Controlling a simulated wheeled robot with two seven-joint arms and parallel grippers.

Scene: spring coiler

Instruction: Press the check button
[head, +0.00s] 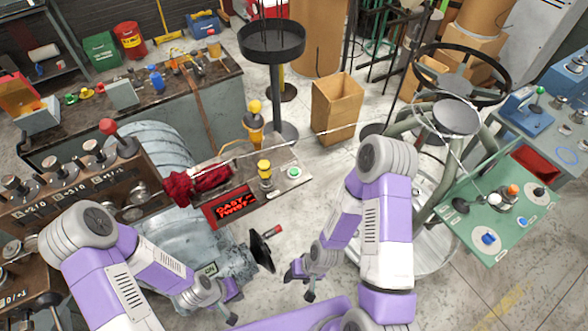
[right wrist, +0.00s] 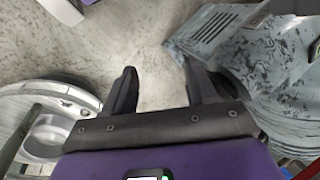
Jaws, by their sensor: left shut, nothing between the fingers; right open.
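No button in view carries a readable "check" label. A round green-lit button (head: 294,172) sits on the machine's small panel, beside a yellow-topped knob (head: 264,168) and a red lit display (head: 229,205). A green panel (head: 462,213) at the right carries a blue button (head: 488,239), an orange-topped knob (head: 512,191) and other knobs. My left gripper (head: 232,303) is shut and empty, low in front of the machine near the "ON" label. My right gripper (head: 302,283) is open and empty, right of the black handwheel; its spread fingers show in the right wrist view (right wrist: 158,88). Both are apart from these buttons.
A lever console (head: 75,185) stands at the left. A round steel stand with a black ring (head: 490,55) stands at the right. Bare concrete floor (head: 320,215) lies between.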

